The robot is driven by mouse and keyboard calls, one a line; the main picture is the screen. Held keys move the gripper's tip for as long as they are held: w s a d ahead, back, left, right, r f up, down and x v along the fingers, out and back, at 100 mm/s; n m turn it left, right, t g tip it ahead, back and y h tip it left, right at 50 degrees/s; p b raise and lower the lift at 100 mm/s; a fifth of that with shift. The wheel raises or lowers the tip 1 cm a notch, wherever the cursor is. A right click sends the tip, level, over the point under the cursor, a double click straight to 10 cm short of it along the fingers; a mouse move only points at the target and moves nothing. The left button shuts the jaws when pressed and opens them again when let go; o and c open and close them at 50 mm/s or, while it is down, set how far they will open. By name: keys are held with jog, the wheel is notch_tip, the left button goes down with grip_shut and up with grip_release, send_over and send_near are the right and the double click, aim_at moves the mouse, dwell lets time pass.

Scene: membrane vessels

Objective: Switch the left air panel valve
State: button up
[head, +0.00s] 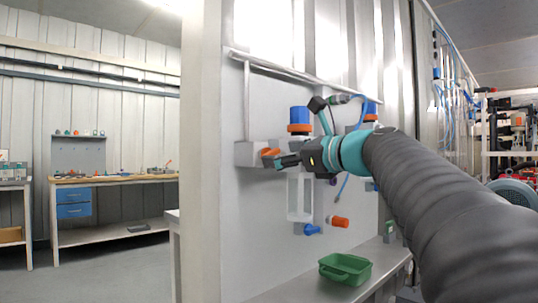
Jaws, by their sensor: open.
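The air panel (255,200) is a pale wall panel in the middle of the head view. At its left, an orange valve handle (268,153) sits at a grey block (248,155). My gripper (281,162) reaches in from the right, its dark fingers open and close beside the orange handle. I cannot tell whether they touch it. A blue and orange regulator (299,121) stands above the gripper. A second one (371,111) is farther right, partly behind my wrist, and whatever is mounted below it is largely hidden by my arm.
Below the gripper are a pale clear vessel (294,198), a blue fitting (312,229) and an orange fitting (338,221). A green basket (345,268) rests on the grey shelf (290,292). A workbench (115,181) stands far left, with open floor before it.

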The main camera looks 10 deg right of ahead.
jog(key=v, duration=0.7)
jog(key=shift+s+d, duration=0.2)
jog(key=shift+s, duration=0.1)
